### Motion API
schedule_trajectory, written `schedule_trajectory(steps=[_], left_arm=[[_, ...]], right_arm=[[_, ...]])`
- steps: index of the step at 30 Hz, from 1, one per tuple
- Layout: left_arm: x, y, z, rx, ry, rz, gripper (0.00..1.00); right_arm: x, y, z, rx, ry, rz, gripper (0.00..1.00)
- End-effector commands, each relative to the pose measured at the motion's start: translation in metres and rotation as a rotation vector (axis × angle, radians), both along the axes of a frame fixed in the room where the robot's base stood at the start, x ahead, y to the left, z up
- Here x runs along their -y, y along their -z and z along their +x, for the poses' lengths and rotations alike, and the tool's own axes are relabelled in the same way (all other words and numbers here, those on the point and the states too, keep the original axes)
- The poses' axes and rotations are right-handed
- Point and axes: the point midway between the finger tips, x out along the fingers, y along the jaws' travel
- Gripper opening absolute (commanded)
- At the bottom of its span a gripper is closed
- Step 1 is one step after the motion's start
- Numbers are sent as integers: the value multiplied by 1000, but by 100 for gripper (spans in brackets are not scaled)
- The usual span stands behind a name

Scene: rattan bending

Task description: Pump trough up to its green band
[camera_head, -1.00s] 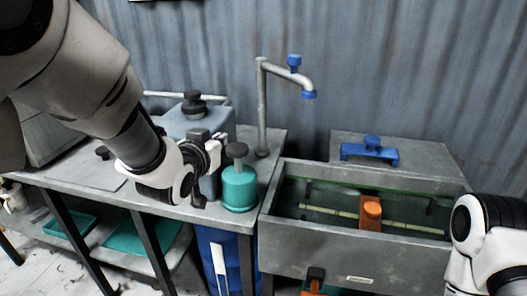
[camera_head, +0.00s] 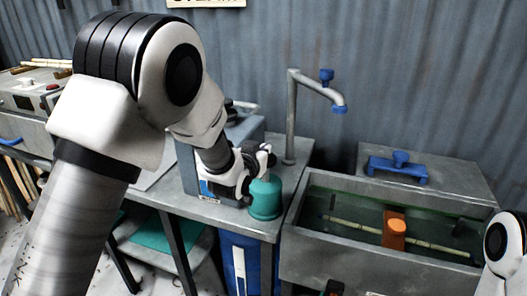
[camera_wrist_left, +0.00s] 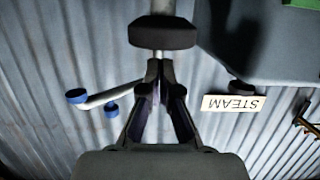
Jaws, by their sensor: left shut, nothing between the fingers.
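The trough (camera_head: 332,262) is a grey metal basin at the right of the head view, holding dark green-tinted liquid. A cane and an orange block (camera_head: 396,229) are in it. I cannot make out its green band clearly. A teal cylinder (camera_head: 266,200), the pump, stands on the bench left of the trough. My left gripper (camera_head: 268,153) is shut and empty, right above the pump, and hides its black knob. In the left wrist view, which is upside down, the shut fingertips (camera_wrist_left: 160,66) are at the black knob (camera_wrist_left: 163,33) on its rod; contact is unclear.
A grey pipe with a blue-tipped spout (camera_head: 340,109) rises behind the pump. A grey lid with a blue handle (camera_head: 397,168) lies behind the trough. A grey-blue tank (camera_head: 190,170) is behind my left wrist. Part of my right arm shows at the right edge.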

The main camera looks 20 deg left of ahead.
Motion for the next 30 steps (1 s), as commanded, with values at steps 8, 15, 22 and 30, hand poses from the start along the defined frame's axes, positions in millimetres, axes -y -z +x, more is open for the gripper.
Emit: schedule_trajectory(steps=[8,15,22,30], left_arm=[[0,13,0,1,0,1,0],[0,17,0,1,0,1,0],[0,60,-1,-1,0,1,0],[0,72,-1,-5,0,1,0]], right_arm=[[0,-2,0,0,0,0,0],[0,1,0,0,0,0,0],[0,36,0,0,0,0,0],[0,41,0,0,0,0,0]])
